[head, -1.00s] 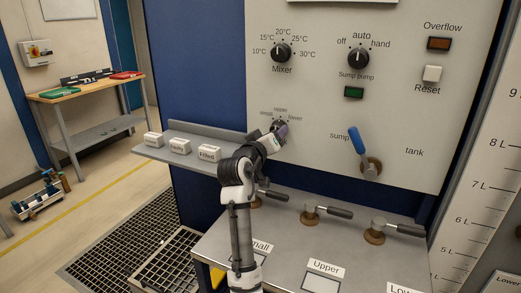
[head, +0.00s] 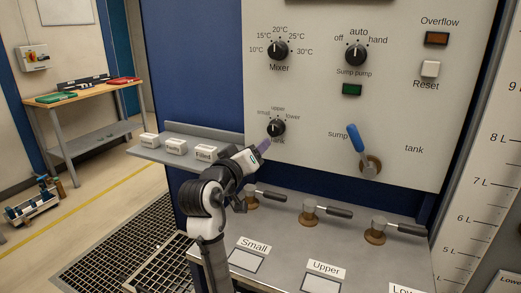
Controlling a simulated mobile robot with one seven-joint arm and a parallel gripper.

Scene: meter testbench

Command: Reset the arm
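My gripper (head: 261,148) is at the end of my white and black arm, just below and left of the lower selector knob (head: 276,128) on the light panel (head: 315,150). A gap shows between the gripper and the knob. The knob's labels small, upper and lower show around it; the label beneath it is partly covered by my gripper. The gripper's fingers appear purplish and small, and I cannot tell whether they are open or shut. I see nothing held.
A grey shelf (head: 150,153) with white labelled blocks is left of my arm. Several valves with black handles, one a tap (head: 312,213), stand on the bench below the panel. A blue-handled lever (head: 357,140) is to the right. Floor gratings (head: 110,245) lie at lower left.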

